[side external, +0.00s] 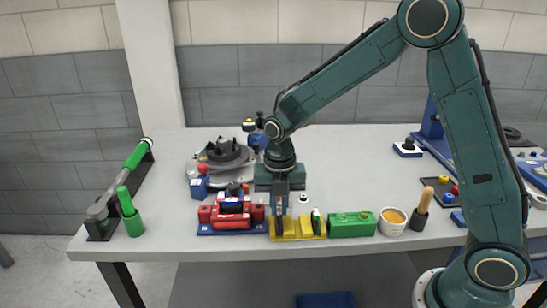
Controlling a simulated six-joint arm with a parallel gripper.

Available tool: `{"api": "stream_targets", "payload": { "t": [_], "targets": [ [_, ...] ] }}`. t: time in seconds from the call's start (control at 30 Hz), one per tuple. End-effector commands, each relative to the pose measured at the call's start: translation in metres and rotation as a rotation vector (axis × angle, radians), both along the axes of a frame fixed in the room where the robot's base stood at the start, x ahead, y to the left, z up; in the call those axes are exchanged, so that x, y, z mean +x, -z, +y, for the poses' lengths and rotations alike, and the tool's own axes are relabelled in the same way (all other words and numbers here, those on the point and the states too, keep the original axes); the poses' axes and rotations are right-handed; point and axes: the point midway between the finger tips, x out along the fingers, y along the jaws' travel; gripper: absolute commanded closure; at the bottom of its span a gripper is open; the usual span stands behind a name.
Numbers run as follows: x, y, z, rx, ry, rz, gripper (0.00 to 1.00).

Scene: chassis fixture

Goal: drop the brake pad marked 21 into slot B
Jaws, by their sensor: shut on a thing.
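My gripper (280,222) points straight down at the left part of a yellow slotted block (304,236) near the table's front edge. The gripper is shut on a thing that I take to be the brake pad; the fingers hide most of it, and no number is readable. The fingertips reach down to the yellow block; I cannot tell whether the held piece is inside a slot or just above it. A small dark and pale piece (316,219) stands upright at the right part of the block. Slot letters are not readable.
A red fixture (231,214) on a blue base stands left of the block, a green box (351,224) right. Farther right are a white cup (391,226) and a dark holder (418,221). A disc assembly (226,158) lies behind. Free table shows at back right.

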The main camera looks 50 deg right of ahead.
Motion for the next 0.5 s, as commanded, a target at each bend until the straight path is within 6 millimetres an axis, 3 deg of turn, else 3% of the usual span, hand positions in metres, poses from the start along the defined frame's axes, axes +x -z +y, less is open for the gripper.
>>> {"api": "stream_targets", "payload": {
  "t": [0.5],
  "targets": [
    [0.0003, -0.0116, 0.0000, 0.000, 0.000, -0.001, 1.00]
  ]
}}
